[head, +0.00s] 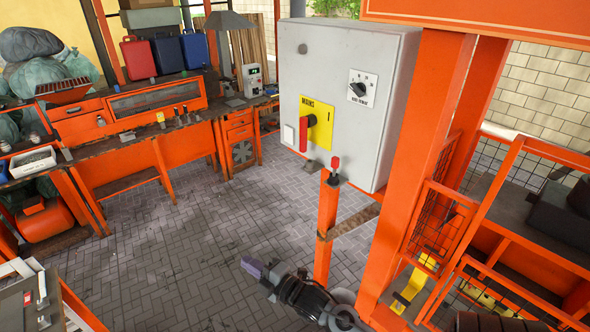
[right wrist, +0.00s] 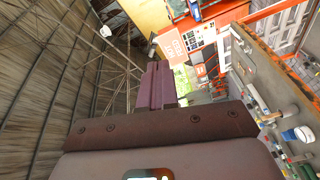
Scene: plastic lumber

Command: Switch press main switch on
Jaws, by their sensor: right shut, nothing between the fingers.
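The main switch is on the front of a grey electrical cabinet (head: 340,70). It has a yellow plate (head: 322,104) marked MAINS and a red handle (head: 303,135) hanging down at the plate's left side. My right gripper (head: 252,267) is low in the head view, below and left of the cabinet, apart from the switch. Its purple fingers are shut and empty; they also show together in the right wrist view (right wrist: 162,86). The switch cannot be made out in the right wrist view. My left gripper is not in view.
A black rotary knob (head: 358,89) sits at the cabinet's upper right. A red-topped lever (head: 335,164) stands on an orange post (head: 326,230) below the cabinet. An orange frame with mesh (head: 440,225) stands at right. An orange workbench (head: 130,110) is at left; paved floor (head: 180,240) between is clear.

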